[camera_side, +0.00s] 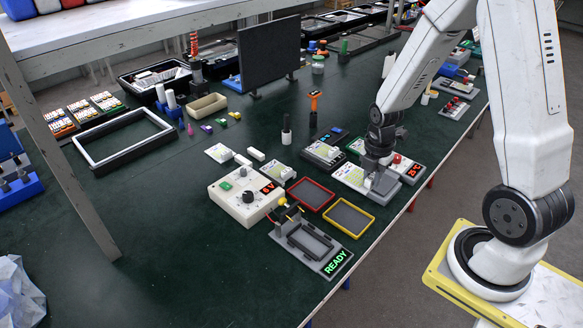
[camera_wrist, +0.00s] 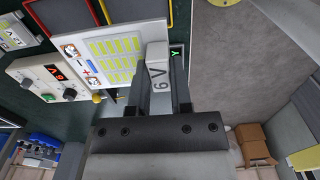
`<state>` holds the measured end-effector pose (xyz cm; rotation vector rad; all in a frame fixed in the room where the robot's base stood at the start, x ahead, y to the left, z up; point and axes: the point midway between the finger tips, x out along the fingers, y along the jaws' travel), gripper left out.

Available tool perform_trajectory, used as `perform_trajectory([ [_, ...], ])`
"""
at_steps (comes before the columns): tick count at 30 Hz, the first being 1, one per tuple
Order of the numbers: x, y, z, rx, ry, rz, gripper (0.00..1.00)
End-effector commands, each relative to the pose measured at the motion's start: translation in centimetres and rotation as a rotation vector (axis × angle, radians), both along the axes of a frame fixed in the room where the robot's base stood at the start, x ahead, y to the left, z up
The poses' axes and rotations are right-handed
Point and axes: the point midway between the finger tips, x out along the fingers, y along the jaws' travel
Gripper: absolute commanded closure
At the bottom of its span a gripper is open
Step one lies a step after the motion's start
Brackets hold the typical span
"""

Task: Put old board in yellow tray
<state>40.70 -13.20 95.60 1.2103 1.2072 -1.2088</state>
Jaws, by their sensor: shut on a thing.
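My gripper (camera_wrist: 162,80) is shut on that block, and the panel sticks out past the fingers. In the side view my gripper (camera_side: 380,182) points down with the board (camera_side: 350,177) under it; it looks raised, but its exact height is unclear. The yellow tray (camera_side: 371,222) lies empty on the bench, lower left of my gripper. In the wrist view its yellow rim (camera_wrist: 169,14) shows beyond the board, which hides part of it.
An empty red tray (camera_side: 331,200) lies beside the yellow one. The cream 6 V supply (camera_side: 243,197) stands left of them. A grey fixture (camera_side: 300,246) reading READY is in front. A red-buttoned device (camera_side: 404,166) stands behind my gripper. The bench's front edge is close.

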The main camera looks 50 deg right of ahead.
Motion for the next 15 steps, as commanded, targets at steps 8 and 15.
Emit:
perform_trajectory([
  [8, 0.0, 0.2, -3.7, 0.002, 0.005, 0.001, 1.00],
  [15, 0.0, 0.2, -6.3, 0.001, 0.002, 0.001, 1.00],
])
